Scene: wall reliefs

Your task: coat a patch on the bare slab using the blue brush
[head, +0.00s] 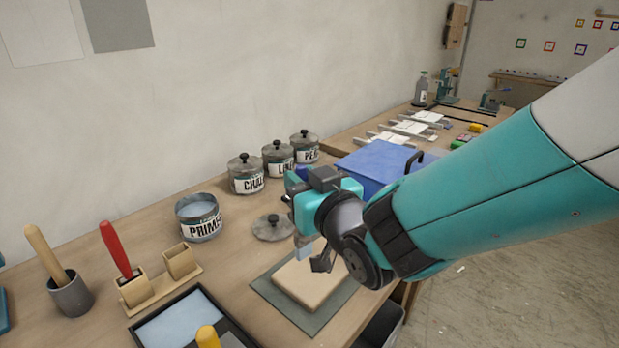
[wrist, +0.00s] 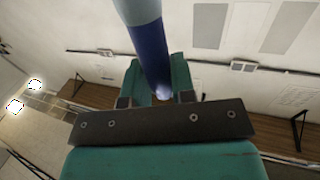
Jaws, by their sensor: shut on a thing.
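My gripper (head: 297,203) is shut on the blue brush, over the back part of the bare slab. The wrist view shows the brush's dark blue shaft (wrist: 151,55) between the jaws (wrist: 157,92), with a pale blue end at the top edge. In the head view its pale blue lower end (head: 304,251) points down at the slab's back edge; I cannot tell whether it touches. The cream slab (head: 308,285) lies on a grey mat (head: 322,316), partly hidden by my arm. No coated patch shows on its visible surface. An open primer pot (head: 200,219) stands left, holding pale blue primer.
A loose lid (head: 273,228) lies between pot and mat. Lidded jars (head: 246,175) stand along the wall, with a blue box (head: 376,165) to their right. A pale blue tray (head: 180,323), a brush rack (head: 158,290) holding a red-handled tool (head: 114,246), and a grey cup (head: 70,294) sit front left.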

